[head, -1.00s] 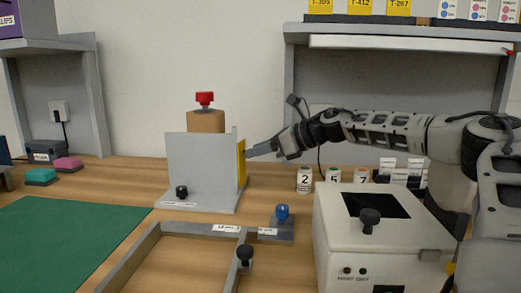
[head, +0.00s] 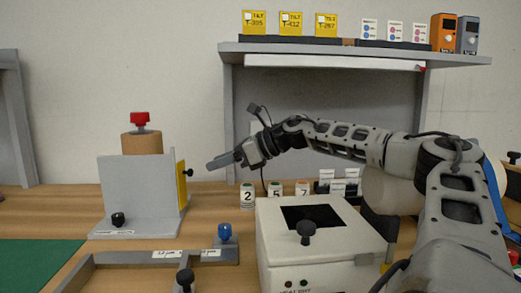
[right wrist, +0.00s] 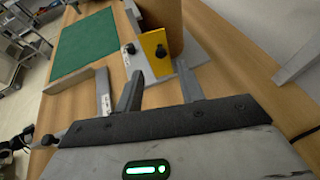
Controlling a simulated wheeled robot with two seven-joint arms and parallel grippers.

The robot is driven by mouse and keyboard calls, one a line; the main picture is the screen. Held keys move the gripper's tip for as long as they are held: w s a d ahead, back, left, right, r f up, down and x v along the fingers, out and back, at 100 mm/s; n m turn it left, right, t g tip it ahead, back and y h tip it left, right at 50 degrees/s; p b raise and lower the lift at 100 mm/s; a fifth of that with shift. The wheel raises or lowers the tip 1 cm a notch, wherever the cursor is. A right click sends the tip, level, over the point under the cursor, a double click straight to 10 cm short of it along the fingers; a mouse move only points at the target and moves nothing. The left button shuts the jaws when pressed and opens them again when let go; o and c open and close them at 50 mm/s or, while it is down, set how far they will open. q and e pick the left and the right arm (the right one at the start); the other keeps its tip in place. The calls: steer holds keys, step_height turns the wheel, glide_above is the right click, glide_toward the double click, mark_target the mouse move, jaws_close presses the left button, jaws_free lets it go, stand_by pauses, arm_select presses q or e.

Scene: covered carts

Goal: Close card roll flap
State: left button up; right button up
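The grey holder (head: 138,190) stands left of centre in the head view, with a brown card roll (head: 141,144) behind its panel. The narrow yellow flap (head: 182,184) stands upright at the holder's right side, with a black knob (head: 189,173) facing right. In the right wrist view the yellow flap (right wrist: 152,62) is beside the brown roll (right wrist: 160,15). My right gripper (head: 214,163) is right of the knob and apart from it. In the wrist view its two fingers (right wrist: 160,72) are spread and nothing is between them. My left gripper is out of view.
A red knob (head: 139,119) tops the roll. A white box (head: 320,248) with a black knob stands below my right arm. Numbered canisters (head: 247,196) stand behind it. A grey frame (head: 110,262) and green mat (head: 35,252) lie in front. A shelf (head: 355,50) is above.

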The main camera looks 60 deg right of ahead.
arm_select(q)
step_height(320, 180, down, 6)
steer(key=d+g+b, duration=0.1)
steer(key=b, duration=0.1)
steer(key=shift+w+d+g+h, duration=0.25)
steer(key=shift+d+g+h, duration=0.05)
arm_select(e)
steer(key=v, duration=1)
